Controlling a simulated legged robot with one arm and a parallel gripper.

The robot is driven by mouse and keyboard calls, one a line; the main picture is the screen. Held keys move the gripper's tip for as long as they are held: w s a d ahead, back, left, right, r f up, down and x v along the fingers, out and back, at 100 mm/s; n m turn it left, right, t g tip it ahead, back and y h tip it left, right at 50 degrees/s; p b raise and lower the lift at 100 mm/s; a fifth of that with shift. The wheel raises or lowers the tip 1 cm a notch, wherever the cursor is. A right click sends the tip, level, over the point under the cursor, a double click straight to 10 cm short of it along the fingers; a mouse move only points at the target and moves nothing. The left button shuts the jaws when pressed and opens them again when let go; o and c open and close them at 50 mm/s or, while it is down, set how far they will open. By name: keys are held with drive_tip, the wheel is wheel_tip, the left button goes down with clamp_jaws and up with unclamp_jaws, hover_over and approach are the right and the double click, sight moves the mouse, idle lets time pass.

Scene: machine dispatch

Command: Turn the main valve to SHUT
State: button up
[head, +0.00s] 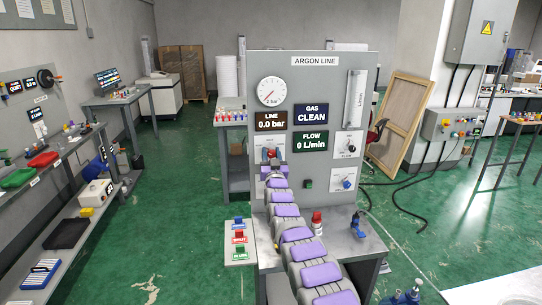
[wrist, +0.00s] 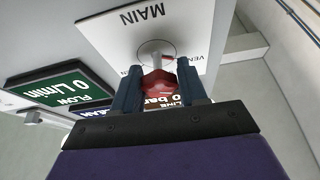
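The argon panel (head: 327,95) stands in front of me. Its main valve has a red handle (head: 270,153) at the panel's lower left, partly hidden by my arm. In the wrist view the red handle (wrist: 158,82) sits between the two fingers of my gripper (wrist: 160,75), under an upside-down plate (wrist: 150,22) marked MAIN. The handle nearly fills the gap, but I cannot tell whether the fingers press on it. My gripper (head: 273,172) is at the valve in the head view too. The handle's setting is unclear. The line display (head: 271,121) reads 0.0 bar.
The flow display (head: 310,141) reads 0 L/min, and the gas display (head: 310,115) reads CLEAN. A red-capped item (head: 317,222) and a blue one (head: 358,224) stand on the shelf.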

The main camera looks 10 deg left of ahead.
drive_tip(key=c, duration=0.6)
drive_tip(key=shift+c, duration=0.2)
drive_tip(key=shift+a+m+p, duration=0.1)
drive_tip(key=shift+m+p, duration=0.3)
drive_tip(key=shift+r+m+h+p, duration=0.2)
drive_tip(key=shift+m+h+p, duration=0.8)
drive_tip(key=shift+m+p, duration=0.2)
drive_tip(key=m+h+p, duration=0.2)
drive_tip(key=m+p, duration=0.2)
drive_tip(key=m, duration=0.1)
drive_tip(key=shift+r, duration=0.1)
drive_tip(key=m+h+p, duration=0.1)
drive_tip(key=m, duration=0.1)
drive_tip(key=m+h+p, duration=0.1)
drive_tip(key=m+p, duration=0.1)
drive_tip(key=shift+m+g, duration=0.3)
drive_tip(key=shift+f+m+g+h+p, duration=0.25)
drive_tip(key=shift+m+g+h+p, duration=0.25)
drive_tip(key=shift+m+p, duration=0.9)
drive_tip(key=shift+m, duration=0.3)
drive_tip(key=shift+f, duration=0.1)
